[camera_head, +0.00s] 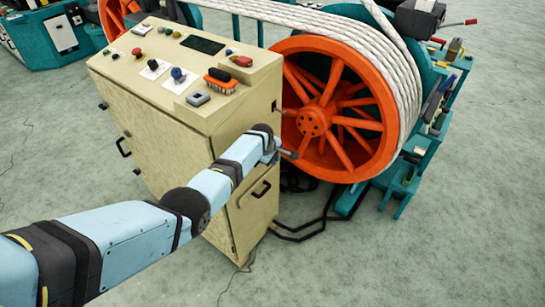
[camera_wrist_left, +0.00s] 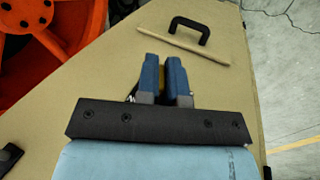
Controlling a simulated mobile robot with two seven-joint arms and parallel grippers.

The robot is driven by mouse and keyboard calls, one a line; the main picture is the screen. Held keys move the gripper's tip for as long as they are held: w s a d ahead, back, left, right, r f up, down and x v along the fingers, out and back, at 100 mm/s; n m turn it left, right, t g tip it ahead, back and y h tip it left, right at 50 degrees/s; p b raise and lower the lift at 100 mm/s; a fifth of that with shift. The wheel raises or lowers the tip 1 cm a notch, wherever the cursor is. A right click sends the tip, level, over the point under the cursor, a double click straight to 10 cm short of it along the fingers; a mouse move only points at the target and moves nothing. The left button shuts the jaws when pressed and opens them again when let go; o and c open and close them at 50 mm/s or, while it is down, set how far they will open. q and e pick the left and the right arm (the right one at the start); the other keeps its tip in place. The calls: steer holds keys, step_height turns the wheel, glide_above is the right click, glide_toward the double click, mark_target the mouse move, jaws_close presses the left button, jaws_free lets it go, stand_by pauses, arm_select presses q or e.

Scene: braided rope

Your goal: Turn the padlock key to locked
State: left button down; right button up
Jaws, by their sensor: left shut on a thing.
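My left gripper (camera_head: 285,153) is at the side face of the beige control cabinet (camera_head: 150,125), beside the orange spoked wheel. In the left wrist view its two blue fingers (camera_wrist_left: 163,75) are close together, pointing at the cabinet's side panel (camera_wrist_left: 110,70). A small yellowish piece (camera_wrist_left: 162,82) shows between the fingers and seems to be the padlock key; the fingers hide most of it. The padlock body cannot be made out in either view, and the key's angle cannot be read. My right gripper is not in view.
A black handle (camera_wrist_left: 190,30) and a thin beige strip (camera_wrist_left: 182,45) are on the panel beyond the fingertips. The orange wheel (camera_head: 325,110), wound with white rope (camera_head: 365,55), stands close on the right. Black cables (camera_head: 305,228) lie on the floor. Buttons and a brush (camera_head: 220,82) are on the cabinet top.

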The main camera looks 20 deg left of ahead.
arm_select(q)
steer(key=g+y+b, duration=0.1)
steer(key=g+b, duration=0.2)
steer(key=b, duration=0.2)
steer(key=shift+f+g, duration=0.15)
steer(key=shift+g, duration=0.15)
steer(key=shift+b, duration=0.35)
steer(key=shift+g, duration=0.3)
steer(key=c, duration=1.2)
jaws_free()
steer(key=shift+c, duration=0.2)
steer(key=shift+r, duration=0.2)
step_height(320, 180, up, 6)
steer(key=p, duration=0.3)
steer(key=shift+w+f, duration=0.1)
steer(key=shift+f, duration=0.1)
step_height(320, 180, up, 8)
steer(key=p, duration=0.1)
